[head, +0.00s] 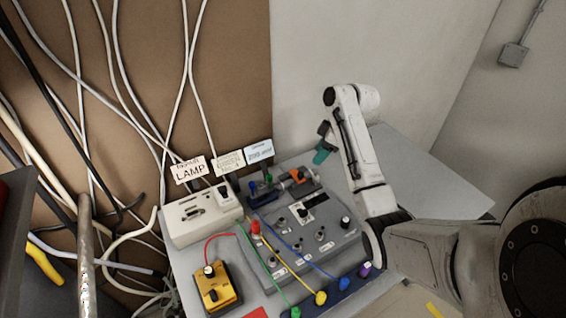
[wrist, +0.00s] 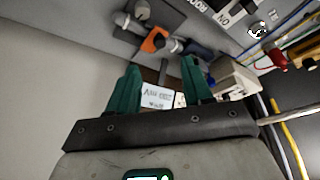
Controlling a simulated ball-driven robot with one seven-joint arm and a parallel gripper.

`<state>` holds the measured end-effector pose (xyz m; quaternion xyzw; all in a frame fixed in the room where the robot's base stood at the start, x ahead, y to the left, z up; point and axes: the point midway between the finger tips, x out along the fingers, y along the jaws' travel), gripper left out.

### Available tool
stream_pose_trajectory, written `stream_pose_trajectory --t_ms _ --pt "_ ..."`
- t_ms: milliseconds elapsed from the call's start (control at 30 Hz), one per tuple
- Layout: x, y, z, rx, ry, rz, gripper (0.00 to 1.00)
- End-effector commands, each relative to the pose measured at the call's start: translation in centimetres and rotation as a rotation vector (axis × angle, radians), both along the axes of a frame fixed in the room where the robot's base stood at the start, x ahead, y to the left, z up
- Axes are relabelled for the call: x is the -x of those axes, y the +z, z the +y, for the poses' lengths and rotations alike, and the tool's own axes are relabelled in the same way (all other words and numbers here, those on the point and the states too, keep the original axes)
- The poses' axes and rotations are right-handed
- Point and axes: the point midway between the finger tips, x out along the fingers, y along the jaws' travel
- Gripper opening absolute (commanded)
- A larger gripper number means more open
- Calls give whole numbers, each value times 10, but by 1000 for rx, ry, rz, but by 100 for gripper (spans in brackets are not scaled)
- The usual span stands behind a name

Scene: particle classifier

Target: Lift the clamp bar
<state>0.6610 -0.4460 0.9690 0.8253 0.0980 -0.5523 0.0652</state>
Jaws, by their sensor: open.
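I take the clamp bar to be the small dark bar with an orange part (head: 298,175) at the back right of the grey control unit (head: 305,228); I cannot be sure of this. In the wrist view the orange part (wrist: 154,41) shows beyond my fingertips, with grey cylindrical pieces on both sides. My gripper (head: 322,152) has teal fingers and hangs above and to the right of the orange part. In the wrist view my gripper (wrist: 157,72) is open, with nothing between its fingers, and apart from the orange part.
A cream box (head: 200,216) with signs behind it stands left of the control unit. A yellow box (head: 215,288) is in front of it. Coloured cables (head: 268,245) cross the unit. Loose cables hang on the brown wall at left. The grey table (head: 430,180) is bare at right.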

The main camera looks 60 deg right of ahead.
Motion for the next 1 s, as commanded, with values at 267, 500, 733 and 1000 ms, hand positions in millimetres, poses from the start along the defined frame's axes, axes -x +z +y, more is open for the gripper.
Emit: stream_pose_trajectory --t_ms 267,500,733,1000 --pt "-6 -16 2 -3 0 2 50" --pt "-22 -56 6 -2 0 2 50" --pt "-35 -87 9 -1 1 2 50" --pt "-40 -100 10 1 0 0 50"
